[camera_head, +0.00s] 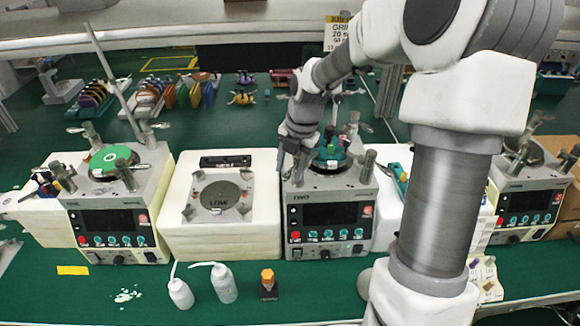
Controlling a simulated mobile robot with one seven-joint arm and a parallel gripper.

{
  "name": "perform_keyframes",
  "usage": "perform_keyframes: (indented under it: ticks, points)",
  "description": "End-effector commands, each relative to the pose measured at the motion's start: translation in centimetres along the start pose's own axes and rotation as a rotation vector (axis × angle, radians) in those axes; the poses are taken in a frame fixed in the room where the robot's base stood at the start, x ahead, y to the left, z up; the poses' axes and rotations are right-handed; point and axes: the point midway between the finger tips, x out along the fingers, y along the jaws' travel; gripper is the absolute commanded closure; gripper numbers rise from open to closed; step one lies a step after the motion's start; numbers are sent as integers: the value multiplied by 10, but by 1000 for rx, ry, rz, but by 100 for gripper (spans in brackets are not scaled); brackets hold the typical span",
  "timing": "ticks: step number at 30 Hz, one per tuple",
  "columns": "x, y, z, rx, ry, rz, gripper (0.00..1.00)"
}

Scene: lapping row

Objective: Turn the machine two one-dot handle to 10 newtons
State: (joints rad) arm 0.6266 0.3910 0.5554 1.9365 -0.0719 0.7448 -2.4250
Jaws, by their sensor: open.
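Machine two (330,211), a grey lapping machine marked TWO, stands in the middle of the bench. It has a dark display, a row of teal buttons and a red button. A teal part (331,158) sits on its top around the plate. A grey upright post (367,167) rises at its right front corner. My gripper (292,170) points down over the machine's left front corner, and its jaws are open. My gripper and wrist hide much of that corner, so contact with a handle cannot be told. The handle dots and the force reading are too small to read.
Machine one (115,216) with a green disc stands left, and another machine (527,200) stands right. A white block with a plate marked LOW (222,196) adjoins machine two. Two white bottles (223,283) and an orange-capped bottle (268,284) stand in front. My arm blocks the right side.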

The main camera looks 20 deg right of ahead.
Motion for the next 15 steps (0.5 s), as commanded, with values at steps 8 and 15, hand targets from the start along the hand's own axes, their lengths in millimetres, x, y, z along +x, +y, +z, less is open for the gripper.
perform_keyframes:
  ticks: [8, 15]
  points:
    - [-15, 0, 1, 2, -3, 0, 49]
    - [-69, 0, 2, 2, -7, 1, 49]
